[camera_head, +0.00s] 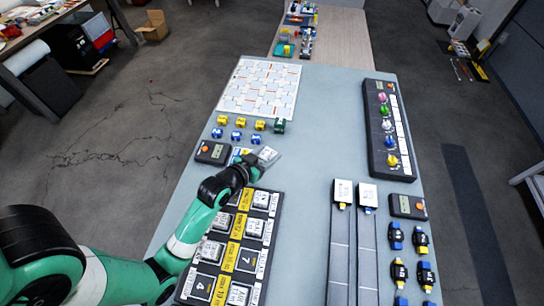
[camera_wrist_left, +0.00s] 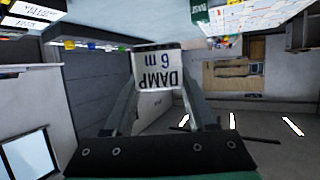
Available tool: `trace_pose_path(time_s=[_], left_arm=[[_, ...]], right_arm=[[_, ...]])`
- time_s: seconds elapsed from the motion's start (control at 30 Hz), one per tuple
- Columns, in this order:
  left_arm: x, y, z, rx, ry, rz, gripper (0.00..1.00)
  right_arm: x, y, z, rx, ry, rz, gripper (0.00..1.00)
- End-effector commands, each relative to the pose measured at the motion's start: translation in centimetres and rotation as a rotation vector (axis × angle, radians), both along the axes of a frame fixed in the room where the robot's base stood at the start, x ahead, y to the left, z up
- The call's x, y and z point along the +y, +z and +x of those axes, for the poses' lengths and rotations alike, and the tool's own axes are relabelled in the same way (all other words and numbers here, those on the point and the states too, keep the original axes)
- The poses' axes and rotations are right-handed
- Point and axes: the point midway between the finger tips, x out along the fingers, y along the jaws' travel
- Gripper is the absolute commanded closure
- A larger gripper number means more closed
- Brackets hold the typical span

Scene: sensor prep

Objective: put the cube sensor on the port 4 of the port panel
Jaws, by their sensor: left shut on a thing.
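My left gripper (camera_head: 258,162) is shut on the cube sensor (camera_head: 267,154), a white cube, and holds it above the table. In the left wrist view my left gripper (camera_wrist_left: 160,92) grips the cube sensor (camera_wrist_left: 158,66), which is tilted and lettered "DAMP 6 m" upside down. The port panel (camera_head: 233,238) is a black board with yellow strips in front of the gripper. Port 4 (camera_head: 201,288) is a dark square with a white 4, near the panel's lower left. Part of the panel is hidden by my left arm. My right gripper is not in view.
Yellow and blue blocks (camera_head: 240,122) stand in rows beyond the gripper, near a white grid board (camera_head: 262,88). A black device (camera_head: 212,152) lies left. A black knob panel (camera_head: 390,130) and two rails (camera_head: 340,245) are right. The table's middle is clear.

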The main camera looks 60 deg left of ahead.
Motion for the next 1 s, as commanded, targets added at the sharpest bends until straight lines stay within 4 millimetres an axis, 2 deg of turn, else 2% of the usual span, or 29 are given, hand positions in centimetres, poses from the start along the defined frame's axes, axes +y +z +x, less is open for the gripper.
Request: trace_pose_path(time_s=[0.03, 0.1, 0.37, 0.47, 0.73, 0.83, 1.0], left_arm=[[0.8, -1.6, -0.2, -0.001, 0.018, 0.0, 0.99], [1.5, -2.0, -0.4, -0.001, 0.034, 0.0, 0.99], [2.2, -2.2, -0.5, -0.001, 0.046, 0.0, 0.99], [3.5, -3.1, 0.4, -0.001, 0.047, 0.002, 0.99], [9.5, -6.7, 5.0, -0.002, 0.047, 0.001, 0.99], [11.0, -9.4, 6.0, 0.001, 0.046, -0.002, 0.99], [12.5, -11.3, 7.3, 0.0, 0.044, 0.0, 0.99]], right_arm=[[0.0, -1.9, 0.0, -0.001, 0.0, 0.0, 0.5], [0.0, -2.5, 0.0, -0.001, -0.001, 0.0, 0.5], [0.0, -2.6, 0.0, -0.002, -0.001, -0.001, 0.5], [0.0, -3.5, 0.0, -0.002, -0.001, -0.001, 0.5], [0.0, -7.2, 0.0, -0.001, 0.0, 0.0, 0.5], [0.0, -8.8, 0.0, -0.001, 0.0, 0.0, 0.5], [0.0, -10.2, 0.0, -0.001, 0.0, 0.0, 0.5]])
